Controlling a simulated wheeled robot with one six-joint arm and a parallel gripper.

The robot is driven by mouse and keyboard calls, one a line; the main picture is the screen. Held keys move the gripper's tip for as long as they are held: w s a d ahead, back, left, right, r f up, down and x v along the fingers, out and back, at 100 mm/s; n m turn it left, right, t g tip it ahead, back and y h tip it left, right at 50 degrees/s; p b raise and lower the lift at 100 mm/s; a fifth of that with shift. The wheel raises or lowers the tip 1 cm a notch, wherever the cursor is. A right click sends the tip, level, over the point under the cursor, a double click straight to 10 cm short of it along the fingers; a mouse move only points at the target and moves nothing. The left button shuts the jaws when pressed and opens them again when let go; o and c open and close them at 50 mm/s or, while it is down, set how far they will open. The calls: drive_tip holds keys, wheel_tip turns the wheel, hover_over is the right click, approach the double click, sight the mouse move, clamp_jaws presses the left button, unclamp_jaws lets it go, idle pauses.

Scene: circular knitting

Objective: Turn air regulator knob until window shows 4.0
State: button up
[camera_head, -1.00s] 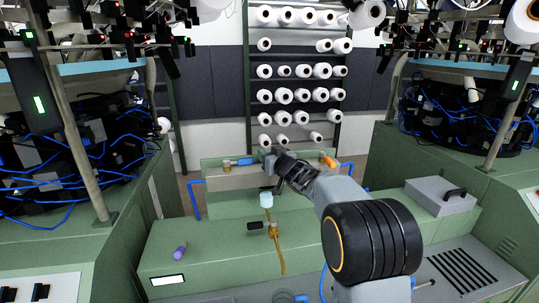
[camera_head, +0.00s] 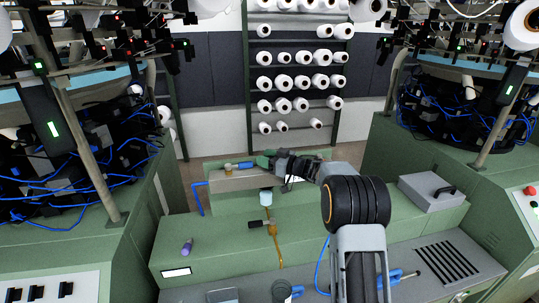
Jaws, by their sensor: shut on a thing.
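My gripper (camera_head: 264,160) reaches left along the top of the green ledge at the back of the middle bench. It is shut on a small part there, which I take to be the air regulator knob; fingers and wrist hide most of it. A pale blue cup (camera_head: 266,198), apparently the regulator's bowl, hangs just below the gripper on the ledge's front. The regulator's window and its number cannot be made out at this size.
A blue-handled fitting (camera_head: 245,165) lies just left of my gripper on the ledge. A purple cylinder (camera_head: 187,247) and a grey box (camera_head: 432,191) stand either side. Knitting machines flank the bench.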

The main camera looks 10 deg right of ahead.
drive_tip(key=shift+a+r+n+g+y, duration=0.1)
drive_tip(key=shift+n+g+y, duration=0.5)
drive_tip(key=shift+g, duration=0.2)
drive_tip(key=o, duration=0.9)
drive_tip(key=shift+r+b, duration=0.35)
drive_tip(key=r, duration=0.1)
drive_tip(key=r+b, duration=0.1)
drive_tip(key=r, duration=0.1)
drive_tip(key=shift+s, duration=0.3)
drive_tip(key=s+r+b, duration=0.1)
drive_tip(key=s+r, duration=0.2)
drive_tip(key=s, duration=0.1)
drive_tip(key=s+r+b, duration=0.2)
drive_tip(key=s+r, duration=0.1)
drive_tip(key=s, duration=0.2)
drive_tip(key=s+r+b, duration=0.1)
drive_tip(key=s+r, duration=0.2)
drive_tip(key=s, duration=0.1)
drive_tip(key=shift+s+d+r, duration=0.1)
drive_tip(key=shift+s+d, duration=0.15)
